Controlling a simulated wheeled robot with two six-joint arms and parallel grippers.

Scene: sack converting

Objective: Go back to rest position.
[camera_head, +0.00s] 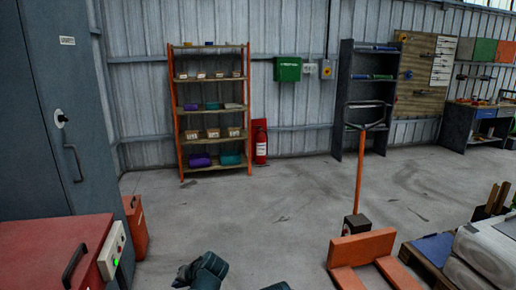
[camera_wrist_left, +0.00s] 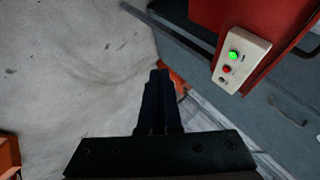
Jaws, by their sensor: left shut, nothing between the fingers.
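My left gripper (camera_wrist_left: 158,78) shows in the left wrist view with its dark fingers together and nothing between them. It hangs over bare concrete floor, beside a grey-blue cabinet with a red top. In the head view, the dark teal part of my left arm (camera_head: 206,270) shows at the bottom edge, left of centre. A small teal piece at the bottom edge, to its right, seems to be part of my right arm. My right gripper is out of view.
A red-topped machine (camera_head: 50,250) with a control box (camera_head: 114,250) stands close on the left. An orange pallet jack (camera_head: 362,246) and a loaded pallet (camera_head: 430,250) stand on the right. A shelf rack (camera_head: 212,163) and a fire extinguisher (camera_head: 261,146) stand at the back wall. The middle floor is clear.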

